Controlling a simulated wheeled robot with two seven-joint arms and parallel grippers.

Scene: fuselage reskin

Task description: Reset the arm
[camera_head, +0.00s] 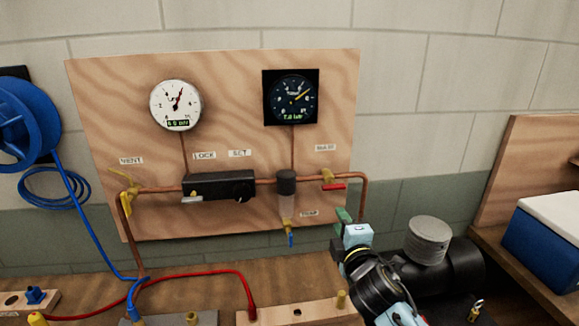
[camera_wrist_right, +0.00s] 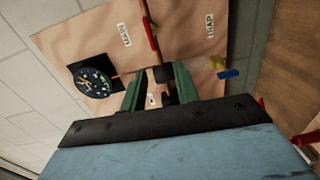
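My right arm comes in from the lower right in the head view. Its gripper (camera_head: 342,222) is in front of the lower right edge of the plywood gauge panel (camera_head: 230,85), below the red-handled valve (camera_head: 333,186). In the right wrist view the two green fingers of this gripper (camera_wrist_right: 159,82) stand apart with a gap between them. Nothing is seen held; panel parts show behind the gap. The red valve handle (camera_wrist_right: 151,34) and the blue drain handle (camera_wrist_right: 229,74) are beyond the fingers. My left gripper is in neither view.
The panel carries a white gauge (camera_head: 175,104), a black gauge (camera_head: 291,97), a black block (camera_head: 219,186) and copper pipe. A black machine with a grey ribbed cylinder (camera_head: 428,240) stands beside my right arm. A blue hose reel (camera_head: 25,120) hangs left; hoses cross the bench.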

